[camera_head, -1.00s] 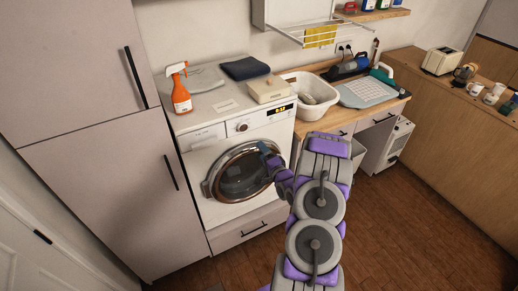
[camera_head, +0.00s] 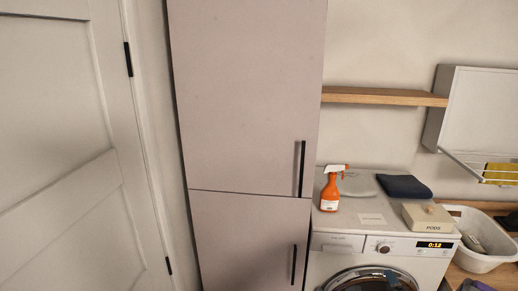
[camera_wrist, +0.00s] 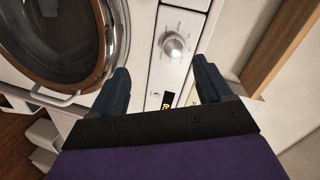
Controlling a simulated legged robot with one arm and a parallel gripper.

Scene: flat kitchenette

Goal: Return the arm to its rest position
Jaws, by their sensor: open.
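My gripper (camera_wrist: 160,68) is open and empty in the wrist view. Its two dark blue fingers are spread in front of the washing machine's control panel, with nothing between them but the panel behind. The washing machine (camera_wrist: 148,45) shows its round door at the left and its knob (camera_wrist: 173,45) just beyond the fingertips. I cannot tell how far the fingertips are from the panel. In the head view, the washing machine (camera_head: 340,258) is at the lower right, and a small purple part of my arm shows at the bottom right edge. Most of my arm is out of that view.
A tall cabinet (camera_head: 245,100) stands left of the washer, beside a white door (camera_head: 60,150). On the washer are an orange spray bottle (camera_head: 330,190), a dark folded cloth (camera_head: 404,187) and a pods box (camera_head: 428,217). A white basin (camera_head: 478,262) and wall shelf (camera_head: 385,96) are right.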

